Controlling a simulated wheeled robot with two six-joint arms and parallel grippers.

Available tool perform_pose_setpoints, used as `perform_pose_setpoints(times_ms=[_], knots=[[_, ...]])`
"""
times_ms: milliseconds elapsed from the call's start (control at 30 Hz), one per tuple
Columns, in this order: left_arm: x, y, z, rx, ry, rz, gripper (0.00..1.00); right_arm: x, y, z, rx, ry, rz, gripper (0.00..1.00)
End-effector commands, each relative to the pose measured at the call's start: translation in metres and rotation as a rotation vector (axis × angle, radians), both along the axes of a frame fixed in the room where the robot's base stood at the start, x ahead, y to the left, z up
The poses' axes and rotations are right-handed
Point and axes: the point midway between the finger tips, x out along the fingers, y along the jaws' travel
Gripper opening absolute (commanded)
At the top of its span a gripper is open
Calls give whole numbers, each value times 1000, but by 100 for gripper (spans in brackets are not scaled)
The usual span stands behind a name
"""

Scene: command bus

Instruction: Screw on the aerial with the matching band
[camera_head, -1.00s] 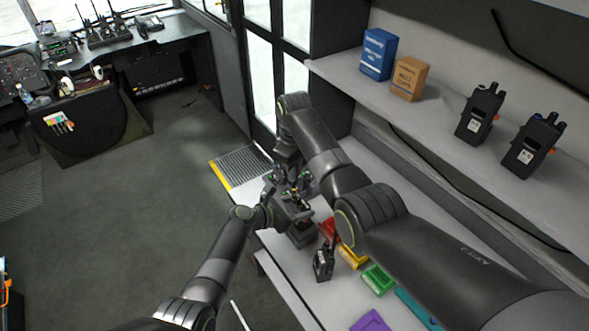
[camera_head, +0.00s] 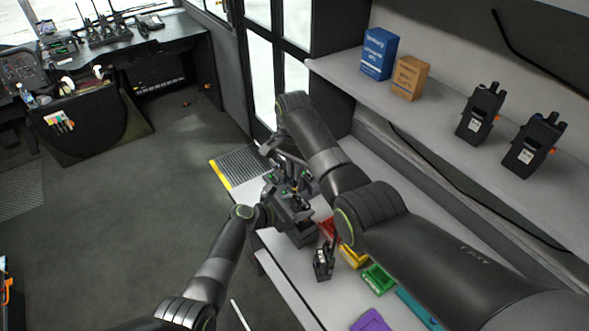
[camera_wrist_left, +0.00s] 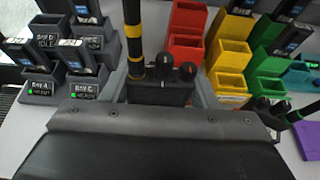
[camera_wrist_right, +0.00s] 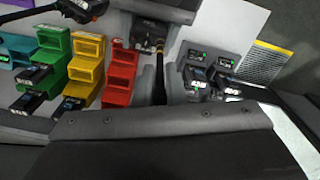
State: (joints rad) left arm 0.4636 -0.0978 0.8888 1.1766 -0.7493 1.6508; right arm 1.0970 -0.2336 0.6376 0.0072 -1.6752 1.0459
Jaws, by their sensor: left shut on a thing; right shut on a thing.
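My left gripper (camera_wrist_left: 165,98) is shut on a black radio (camera_wrist_left: 170,90) with two knobs on top. A black aerial (camera_wrist_left: 134,50) with yellow bands stands upright at the radio's top, beside the knobs. Its lower end meets or nearly meets the radio; I cannot tell how far it is seated. My right gripper (camera_wrist_right: 158,100) is shut on this aerial, which also shows in the right wrist view (camera_wrist_right: 159,70) running toward the radio. In the head view my left gripper (camera_head: 290,208) is just below my right gripper (camera_head: 292,177); the arms partly hide the aerial.
Red (camera_wrist_left: 186,40), yellow (camera_wrist_left: 229,55) and green (camera_wrist_left: 266,65) stepped holders stand beside the held radio. Charger bays with batteries (camera_wrist_left: 82,50) are on the other side. Another radio (camera_head: 323,263) stands on the bench. Two radios and two boxes (camera_head: 378,52) are on the shelf above.

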Motion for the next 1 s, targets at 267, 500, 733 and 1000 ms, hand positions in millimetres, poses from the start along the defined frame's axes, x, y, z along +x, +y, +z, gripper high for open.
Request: perform_pose_setpoints(times_ms=[267,500,733,1000], knots=[[0,0,0,1,0,0,0,1,0,1,0,-2,-437,0],[0,0,0,1,0,0,0,1,0,1,1,-2,-818,0],[0,0,0,1,0,0,0,2,0,0,0,-2,-1185,0],[0,0,0,1,0,0,0,2,-1,0,0,-3,-1608,0]])
